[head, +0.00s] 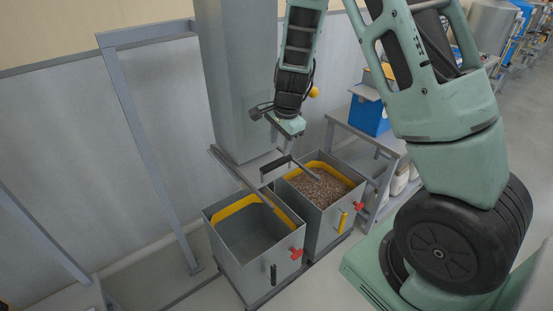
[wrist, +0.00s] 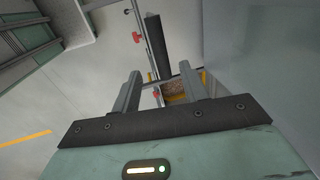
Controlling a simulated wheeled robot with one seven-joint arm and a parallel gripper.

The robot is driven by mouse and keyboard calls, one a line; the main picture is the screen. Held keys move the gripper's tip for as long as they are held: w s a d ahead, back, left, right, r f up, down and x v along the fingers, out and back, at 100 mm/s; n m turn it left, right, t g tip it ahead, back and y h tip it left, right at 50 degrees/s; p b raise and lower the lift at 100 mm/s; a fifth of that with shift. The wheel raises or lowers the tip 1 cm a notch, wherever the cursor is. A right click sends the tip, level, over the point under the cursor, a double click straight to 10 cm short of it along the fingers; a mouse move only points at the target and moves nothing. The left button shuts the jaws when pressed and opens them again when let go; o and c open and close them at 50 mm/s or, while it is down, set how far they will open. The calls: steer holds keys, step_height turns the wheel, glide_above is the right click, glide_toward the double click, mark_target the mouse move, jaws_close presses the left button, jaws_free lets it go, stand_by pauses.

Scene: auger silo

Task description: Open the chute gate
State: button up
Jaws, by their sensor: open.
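The grey chute column (head: 236,85) stands against the wall in the head view. Below it is a dark bracket-shaped handle (head: 274,168), which I take to be the chute gate's. In the wrist view a dark bar (wrist: 158,48), likely this handle, shows beyond the fingertips, roughly in line with the gap. My gripper (head: 284,141) hangs above the handle in the head view. In the wrist view its fingers (wrist: 160,88) are apart with nothing clasped. I cannot tell whether a finger touches the handle. The gate plate itself is not clearly visible.
The left bin (head: 240,265) looks empty inside. The right bin (head: 322,228) holds brown granules (head: 318,187). Both have yellow inner rims and red knobs. A bench (head: 362,130) with a blue box (head: 369,117) stands right behind them. A grey frame (head: 133,110) stands at left.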

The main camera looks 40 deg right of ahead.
mark_target(277, 162)
steer(key=f, duration=0.2)
steer(key=w+f, duration=0.1)
steer(key=f, duration=0.4)
steer(key=shift+w+f+p, duration=0.25)
steer(key=shift+f+p, duration=0.05)
steer(key=shift+p, duration=0.05)
jaws_close()
